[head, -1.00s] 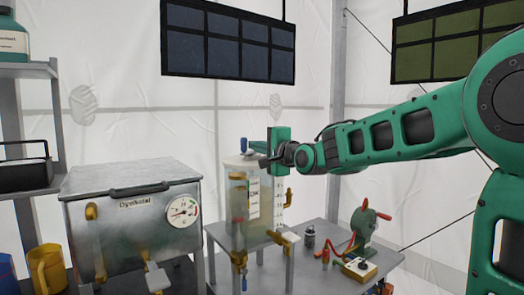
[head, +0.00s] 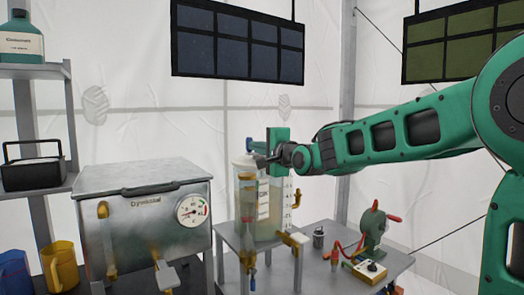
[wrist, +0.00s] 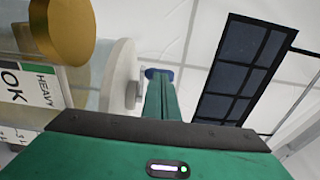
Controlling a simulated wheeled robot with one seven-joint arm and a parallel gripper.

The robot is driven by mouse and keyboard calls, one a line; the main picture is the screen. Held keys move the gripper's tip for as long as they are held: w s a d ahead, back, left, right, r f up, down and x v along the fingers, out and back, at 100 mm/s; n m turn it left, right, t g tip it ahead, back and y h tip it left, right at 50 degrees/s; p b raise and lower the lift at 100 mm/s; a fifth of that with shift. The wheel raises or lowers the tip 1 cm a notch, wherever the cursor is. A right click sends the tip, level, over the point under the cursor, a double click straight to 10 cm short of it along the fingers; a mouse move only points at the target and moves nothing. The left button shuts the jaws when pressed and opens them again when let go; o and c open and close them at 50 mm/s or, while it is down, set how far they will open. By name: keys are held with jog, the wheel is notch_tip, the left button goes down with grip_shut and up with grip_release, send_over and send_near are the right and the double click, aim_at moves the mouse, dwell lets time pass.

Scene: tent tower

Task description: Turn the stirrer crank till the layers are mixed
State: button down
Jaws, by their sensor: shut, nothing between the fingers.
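The clear stirrer tank (head: 245,224) stands upright on the small grey table, with cloudy yellowish liquid inside and a scale up its right side. Its pale round lid also shows in the wrist view (wrist: 117,72), beside a label reading OK and HEAVY. A small dark piece (head: 249,144) stands above the lid; a blue round knob (wrist: 160,73) on the lid's side, perhaps the crank, shows in the wrist view. My gripper (head: 261,160) is shut and empty at the lid's upper right. Its fingertips are too small to tell whether they touch anything. The layers are unclear.
A steel box with a dial (head: 145,225) stands left of the tank. A green hand-cranked device (head: 371,229) with red handles and a small yellow box (head: 370,270) sit on the right of the grey table (head: 305,277). Dark panels (head: 238,45) hang above.

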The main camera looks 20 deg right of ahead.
jog(key=shift+w+a, duration=0.6)
jog(key=shift+a, duration=0.35)
jog(key=shift+w, duration=0.1)
